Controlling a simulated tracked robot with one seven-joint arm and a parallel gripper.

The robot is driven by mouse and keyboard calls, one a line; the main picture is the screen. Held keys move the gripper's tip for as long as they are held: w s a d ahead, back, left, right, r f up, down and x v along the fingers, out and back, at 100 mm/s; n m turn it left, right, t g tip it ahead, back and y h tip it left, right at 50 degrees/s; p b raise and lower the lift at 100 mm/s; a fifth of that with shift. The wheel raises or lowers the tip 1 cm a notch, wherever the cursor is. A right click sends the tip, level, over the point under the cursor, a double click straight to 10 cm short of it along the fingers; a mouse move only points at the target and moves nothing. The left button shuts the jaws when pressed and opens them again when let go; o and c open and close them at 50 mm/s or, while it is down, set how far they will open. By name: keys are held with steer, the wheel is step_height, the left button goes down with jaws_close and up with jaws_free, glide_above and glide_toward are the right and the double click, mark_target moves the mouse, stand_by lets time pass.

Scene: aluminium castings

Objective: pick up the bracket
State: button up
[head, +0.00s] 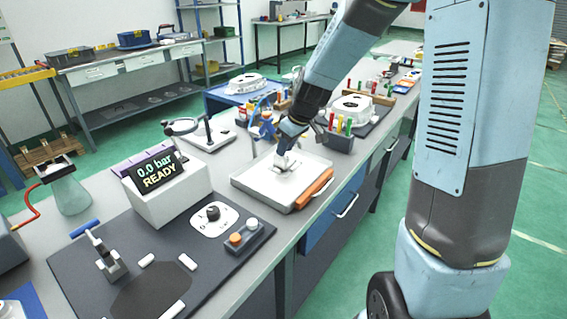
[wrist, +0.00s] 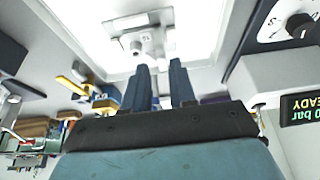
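A small light-grey metal bracket (wrist: 139,42) lies in the white tray (wrist: 205,48) in the wrist view, just beyond my fingertips. It also shows in the head view (head: 287,166), pale against the tray (head: 262,193) and partly hidden by the gripper. My gripper (wrist: 160,64) has its two dark blue fingers apart with nothing visible between them. In the head view, my gripper (head: 283,157) points down over the tray, close above the bracket. I cannot tell whether a fingertip touches it.
An orange bar (head: 314,189) lies along the tray's right side. A display box reading "0.0 bar READY" (head: 167,195) stands left of the tray. A magnifier stand (head: 204,135) and a bin of coloured-handled tools (head: 338,139) stand behind. A dark mat with fixtures lies in front.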

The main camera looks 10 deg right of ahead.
steer(key=shift+x, duration=2.6)
steer(key=shift+a, duration=0.15)
steer(key=shift+c, duration=0.2)
jaws_close()
